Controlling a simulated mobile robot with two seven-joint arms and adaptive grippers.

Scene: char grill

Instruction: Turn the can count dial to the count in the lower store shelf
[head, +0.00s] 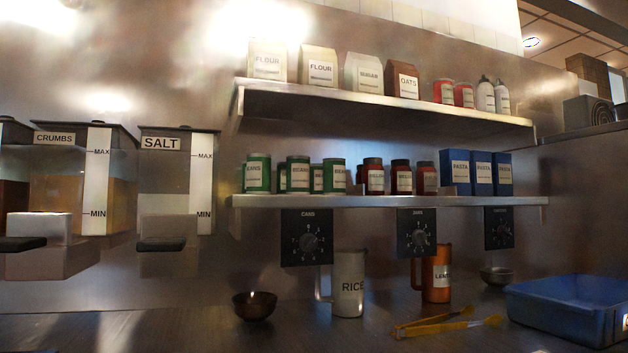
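The can count dial (310,242) is a round black knob on a black plate marked CANS, hanging below the lower store shelf (390,202) near its left end. Numbers ring the knob, but its exact setting is too small to read. On the lower shelf stand several green cans (258,174) with white labels at the left, some behind others. A second dial (417,238), apparently marked JARS, hangs below the shelf's middle. A third dial (499,230) hangs at its right, its label unreadable. Neither of my grippers is in view.
Red-brown jars (376,178) and blue pasta boxes (478,172) share the lower shelf. Below the dials stand a white RICE jug (348,285), an orange jug (437,275), a dark bowl (254,306), yellow tongs (445,325) and a blue tub (565,308). Dispensers (178,185) hang at left.

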